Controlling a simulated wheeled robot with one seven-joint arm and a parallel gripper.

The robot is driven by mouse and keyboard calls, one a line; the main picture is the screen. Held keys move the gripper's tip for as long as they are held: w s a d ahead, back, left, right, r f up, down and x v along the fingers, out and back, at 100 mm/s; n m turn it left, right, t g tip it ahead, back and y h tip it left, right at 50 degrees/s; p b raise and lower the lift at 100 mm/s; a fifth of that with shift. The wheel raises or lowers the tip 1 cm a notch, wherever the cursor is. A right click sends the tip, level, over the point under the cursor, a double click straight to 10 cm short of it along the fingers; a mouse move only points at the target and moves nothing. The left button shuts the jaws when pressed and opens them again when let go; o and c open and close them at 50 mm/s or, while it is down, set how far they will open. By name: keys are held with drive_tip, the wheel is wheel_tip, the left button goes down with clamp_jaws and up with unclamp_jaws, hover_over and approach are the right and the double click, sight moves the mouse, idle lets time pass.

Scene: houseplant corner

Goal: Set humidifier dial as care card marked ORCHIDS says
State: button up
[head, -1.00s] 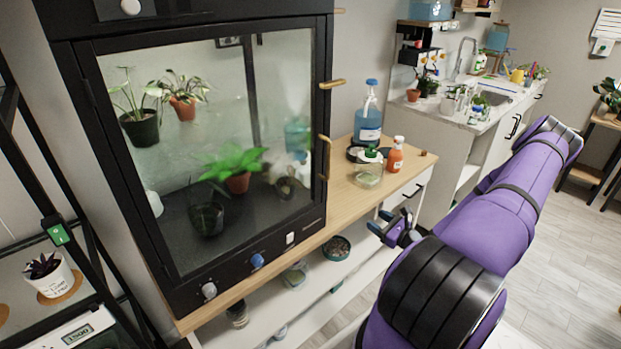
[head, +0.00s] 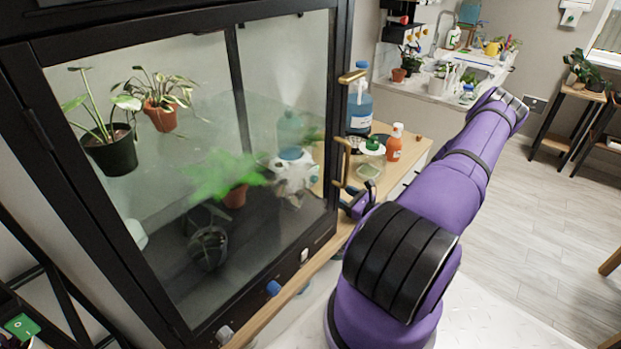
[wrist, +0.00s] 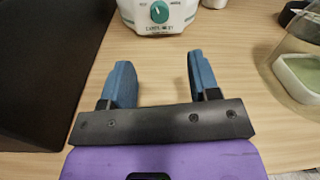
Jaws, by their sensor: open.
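In the head view my gripper (head: 358,200) is small beside the cabinet's front right edge. I cannot read any care card marked ORCHIDS.
A black glass-fronted cabinet (head: 190,330) with potted plants inside fills the left. Its brass handles (head: 342,165) stick out near my gripper. A blue knob (head: 273,288) is on its lower panel. A blue jug (head: 360,108) and an orange bottle (head: 394,143) stand on the wooden top.

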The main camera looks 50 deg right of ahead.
drive_tip(key=w, duration=1.1)
drive_tip(key=shift+w+a, duration=0.2)
drive_tip(key=shift+w, duration=0.1)
drive_tip(key=shift+c, duration=0.5)
drive_tip(key=c, duration=0.8)
